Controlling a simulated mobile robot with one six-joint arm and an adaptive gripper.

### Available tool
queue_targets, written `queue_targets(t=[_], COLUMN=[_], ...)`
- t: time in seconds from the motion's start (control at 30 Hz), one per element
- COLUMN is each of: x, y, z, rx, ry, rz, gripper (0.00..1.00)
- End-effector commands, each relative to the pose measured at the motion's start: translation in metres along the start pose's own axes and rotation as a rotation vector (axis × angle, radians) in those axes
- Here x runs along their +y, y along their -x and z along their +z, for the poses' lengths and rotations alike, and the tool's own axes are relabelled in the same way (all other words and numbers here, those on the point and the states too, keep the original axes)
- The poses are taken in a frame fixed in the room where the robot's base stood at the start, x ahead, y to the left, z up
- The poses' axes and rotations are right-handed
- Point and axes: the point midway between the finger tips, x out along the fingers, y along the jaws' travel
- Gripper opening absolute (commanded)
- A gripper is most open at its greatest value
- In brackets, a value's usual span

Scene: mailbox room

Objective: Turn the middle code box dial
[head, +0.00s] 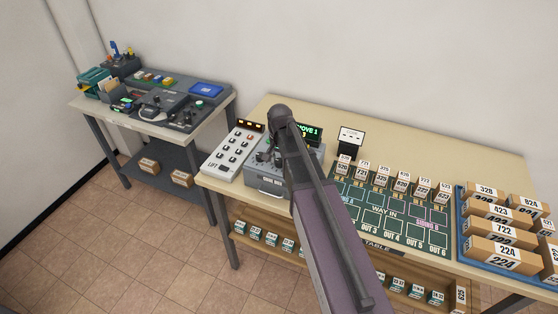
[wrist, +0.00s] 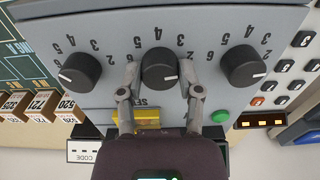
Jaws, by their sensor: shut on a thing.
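The grey code box (head: 272,185) stands on the long table in the head view, partly hidden behind my arm. In the wrist view its panel (wrist: 110,28) appears upside down with three black dials in a row. The middle dial (wrist: 159,66) sits between my fingers, and its white mark points right and slightly down. The left dial (wrist: 79,71) and right dial (wrist: 243,66) stand free on either side. My gripper (wrist: 159,76) is shut on the middle dial, one finger against each side. The head view hides the fingertips behind my arm.
In the wrist view, a yellow SET plate (wrist: 136,117) and a green button (wrist: 220,116) lie close to my fingers. The white LIFT keypad (head: 232,152) stands left of the box. The green sorting board (head: 385,211) and blue parcel tray (head: 462,222) lie to its right.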

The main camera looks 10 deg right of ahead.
Motion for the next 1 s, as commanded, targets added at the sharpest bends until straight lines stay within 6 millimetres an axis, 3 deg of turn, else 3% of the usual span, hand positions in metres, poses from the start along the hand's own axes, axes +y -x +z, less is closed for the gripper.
queue_targets(t=[0.47,1.0], x=[-0.0002,0.0], y=[-0.0006,-0.0008], z=[0.0003,0.0008], rx=[-0.002,-0.003], ry=[0.102,0.503], rz=[0.001,0.001], gripper=[0.0,0.0])
